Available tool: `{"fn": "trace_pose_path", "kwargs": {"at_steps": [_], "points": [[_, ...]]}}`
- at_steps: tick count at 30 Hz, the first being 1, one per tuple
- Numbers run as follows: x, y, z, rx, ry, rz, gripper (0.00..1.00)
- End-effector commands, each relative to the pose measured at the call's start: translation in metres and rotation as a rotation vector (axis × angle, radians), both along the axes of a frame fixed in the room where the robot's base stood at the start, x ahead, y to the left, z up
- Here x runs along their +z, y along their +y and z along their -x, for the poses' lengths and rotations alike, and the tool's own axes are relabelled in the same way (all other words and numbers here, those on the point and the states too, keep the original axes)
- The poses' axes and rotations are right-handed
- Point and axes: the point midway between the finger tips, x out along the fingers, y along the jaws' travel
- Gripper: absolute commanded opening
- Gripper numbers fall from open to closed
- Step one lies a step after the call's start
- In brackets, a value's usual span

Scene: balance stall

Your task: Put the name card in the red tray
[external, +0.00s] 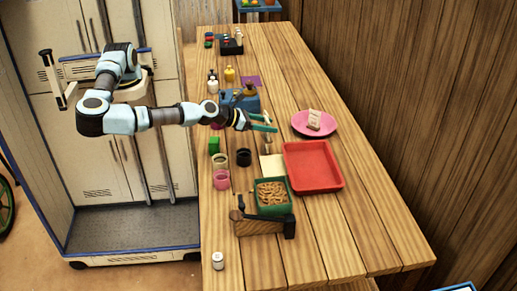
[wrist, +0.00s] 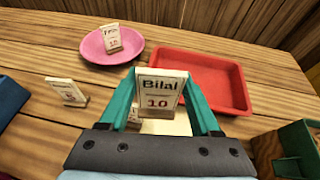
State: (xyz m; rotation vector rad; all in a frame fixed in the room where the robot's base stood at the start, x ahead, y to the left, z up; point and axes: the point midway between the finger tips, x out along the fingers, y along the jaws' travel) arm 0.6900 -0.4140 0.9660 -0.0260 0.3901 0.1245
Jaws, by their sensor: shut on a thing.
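A white name card (wrist: 161,92) reading "Bilal" and "10" is between the green fingers of my gripper (wrist: 160,80) in the wrist view. The gripper is shut on it and holds it upright. In the external view my gripper (external: 264,123) is over the table, left of and farther back than the red tray. The red tray (wrist: 225,85) lies just beyond and to the right of the held card in the wrist view. It also shows in the external view (external: 313,166) and looks empty.
A pink plate (external: 299,122) bears another card (external: 314,119). A further card (wrist: 67,91) stands on the table at left. A pale square (external: 272,166) lies beside the tray. A green container (external: 286,207) of tan pieces stands nearby. Table right of the tray is clear.

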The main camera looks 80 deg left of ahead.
Motion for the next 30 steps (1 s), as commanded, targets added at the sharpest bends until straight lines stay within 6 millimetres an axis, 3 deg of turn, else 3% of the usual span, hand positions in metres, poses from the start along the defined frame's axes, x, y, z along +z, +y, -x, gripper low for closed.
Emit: {"fn": "trace_pose_path", "kwargs": {"at_steps": [3, 7, 12, 20, 30], "points": [[-0.002, -0.025, -0.03, 0.023, 0.002, 0.012, 0.09], [-0.014, -0.04, -0.07, 0.089, 0.002, 0.015, 0.09], [-0.01, -0.052, -0.104, 0.184, 0.001, 0.009, 0.09], [0.0, -0.056, -0.12, 0.263, 0.003, -0.002, 0.09], [-0.047, -0.056, -0.12, 0.268, 0.003, -0.004, 0.09]]}}
